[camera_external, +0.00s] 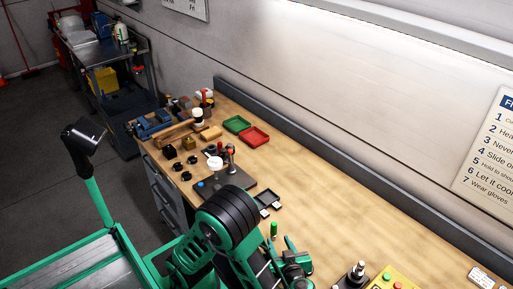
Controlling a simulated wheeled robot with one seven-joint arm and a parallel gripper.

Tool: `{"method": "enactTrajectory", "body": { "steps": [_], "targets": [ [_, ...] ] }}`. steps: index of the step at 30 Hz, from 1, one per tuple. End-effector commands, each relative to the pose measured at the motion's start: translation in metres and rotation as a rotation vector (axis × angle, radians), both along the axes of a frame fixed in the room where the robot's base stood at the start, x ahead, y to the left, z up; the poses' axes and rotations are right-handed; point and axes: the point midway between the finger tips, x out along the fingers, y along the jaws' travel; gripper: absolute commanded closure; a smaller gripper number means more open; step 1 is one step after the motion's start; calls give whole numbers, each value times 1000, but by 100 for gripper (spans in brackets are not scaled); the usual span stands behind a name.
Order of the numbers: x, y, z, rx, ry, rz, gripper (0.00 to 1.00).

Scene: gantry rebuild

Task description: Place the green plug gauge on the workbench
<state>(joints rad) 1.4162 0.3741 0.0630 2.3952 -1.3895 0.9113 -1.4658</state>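The fingers are small and partly hidden by my own arm. The wooden workbench (335,215) runs from the upper left to the lower right along the wall.
A small black tray (268,201) lies beyond my arm. A dark plate with a dial gauge stand (231,158) is left of it. Green (237,124) and red (254,137) trays sit farther back. The bench's right middle is clear.

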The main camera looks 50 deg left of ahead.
Motion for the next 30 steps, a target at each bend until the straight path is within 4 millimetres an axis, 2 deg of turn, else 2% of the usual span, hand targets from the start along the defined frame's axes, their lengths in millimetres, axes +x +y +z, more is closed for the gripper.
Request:
{"method": "enactTrajectory", "body": {
  "steps": [3,9,30],
  "targets": [
    [-8,-15,6,-2,1,-1,63],
    [-15,-27,13,-2,-1,-1,63],
    [-15,-26,12,-5,18,2,63]
  ]
}}
